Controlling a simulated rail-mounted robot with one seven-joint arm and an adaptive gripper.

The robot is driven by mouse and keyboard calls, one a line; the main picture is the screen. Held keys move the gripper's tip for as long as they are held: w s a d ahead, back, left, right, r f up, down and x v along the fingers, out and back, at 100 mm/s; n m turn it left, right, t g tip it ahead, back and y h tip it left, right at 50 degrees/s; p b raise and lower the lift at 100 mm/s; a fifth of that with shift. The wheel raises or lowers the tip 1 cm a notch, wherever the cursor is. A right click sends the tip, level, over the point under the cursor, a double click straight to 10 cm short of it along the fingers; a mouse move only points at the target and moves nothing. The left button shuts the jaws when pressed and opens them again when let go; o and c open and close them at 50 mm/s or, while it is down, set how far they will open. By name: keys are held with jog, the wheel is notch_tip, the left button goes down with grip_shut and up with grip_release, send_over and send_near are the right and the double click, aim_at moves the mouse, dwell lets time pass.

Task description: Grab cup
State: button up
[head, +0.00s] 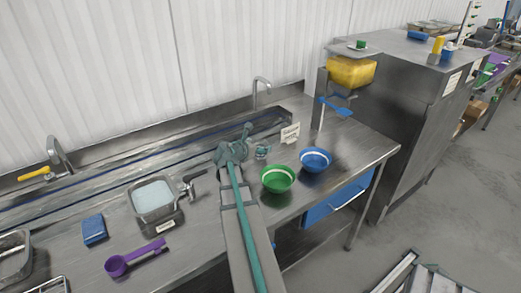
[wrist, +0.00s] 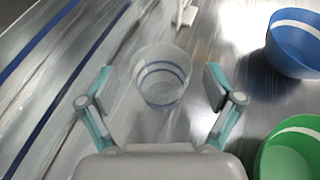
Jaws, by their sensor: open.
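A clear cup (wrist: 161,76) with dark blue bands stands upright on the steel counter. In the wrist view it sits between and slightly beyond the fingers of my gripper (wrist: 155,90), which are spread open with a gap on each side of it. In the head view the cup (head: 263,151) is small, just right of my gripper (head: 246,142), which is over the counter near the sink's edge. My gripper holds nothing.
A green bowl (head: 278,187) and a blue bowl (head: 316,165) stand close on the right. A purple scoop (head: 134,258), a blue sponge (head: 94,230) and a container of whitish contents (head: 165,223) are to the left.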

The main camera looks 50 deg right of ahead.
jog(key=shift+x, duration=1)
jog(key=shift+c, duration=0.2)
jog(key=c, duration=1.1)
jog(key=shift+r, duration=0.2)
